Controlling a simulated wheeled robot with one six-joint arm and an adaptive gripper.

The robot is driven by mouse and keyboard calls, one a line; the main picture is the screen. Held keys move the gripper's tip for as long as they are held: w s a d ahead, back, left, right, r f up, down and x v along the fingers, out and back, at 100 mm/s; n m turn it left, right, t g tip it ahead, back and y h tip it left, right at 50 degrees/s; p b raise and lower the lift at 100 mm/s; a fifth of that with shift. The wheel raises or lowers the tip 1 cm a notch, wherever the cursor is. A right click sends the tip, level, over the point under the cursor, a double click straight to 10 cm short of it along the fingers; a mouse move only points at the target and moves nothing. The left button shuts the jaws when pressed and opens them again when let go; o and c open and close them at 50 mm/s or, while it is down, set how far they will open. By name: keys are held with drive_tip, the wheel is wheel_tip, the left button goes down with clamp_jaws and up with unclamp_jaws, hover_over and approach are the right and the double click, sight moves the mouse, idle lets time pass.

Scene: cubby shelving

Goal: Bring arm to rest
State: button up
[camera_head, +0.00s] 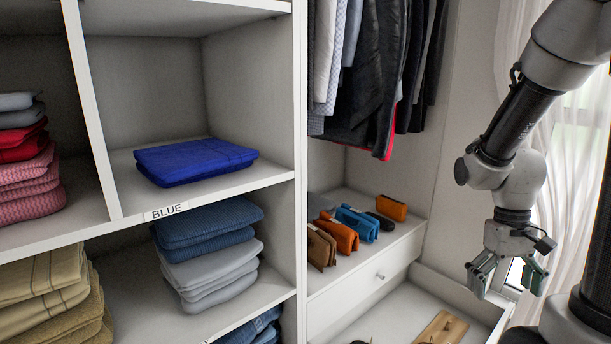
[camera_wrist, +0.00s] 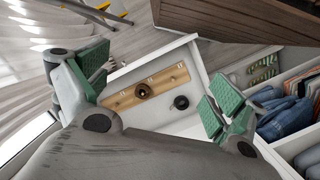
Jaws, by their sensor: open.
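My gripper (camera_head: 507,275) hangs at the right of the head view, below my bent arm, in front of the white curtain. Its green-padded fingers are spread apart with nothing between them. In the wrist view my gripper (camera_wrist: 160,95) shows its two fingers wide open at left and right. Beyond them lies an open white drawer (camera_wrist: 188,55) with a wooden board (camera_wrist: 165,82) and a small dark round object (camera_wrist: 181,102) in it. The gripper is above the drawer and apart from it.
White cubby shelving (camera_head: 301,130) fills the left. A folded blue cloth (camera_head: 195,160) lies in the cubby labelled BLUE (camera_head: 166,211). Orange, blue and brown pouches (camera_head: 340,232) stand on a lower shelf. Hanging clothes (camera_head: 370,70) are above them. The drawer (camera_head: 385,311) juts out below my gripper.

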drive_tip(key=s+a+r+t, duration=0.2)
drive_tip(key=r+t, duration=0.1)
drive_tip(key=r, duration=0.5)
drive_tip(key=s+a+r+n+t, duration=0.1)
drive_tip(key=s+a+r+t, duration=0.2)
drive_tip(key=r, duration=0.5)
drive_tip(key=shift+r+t, duration=0.4)
drive_tip(key=shift+s+a, duration=0.1)
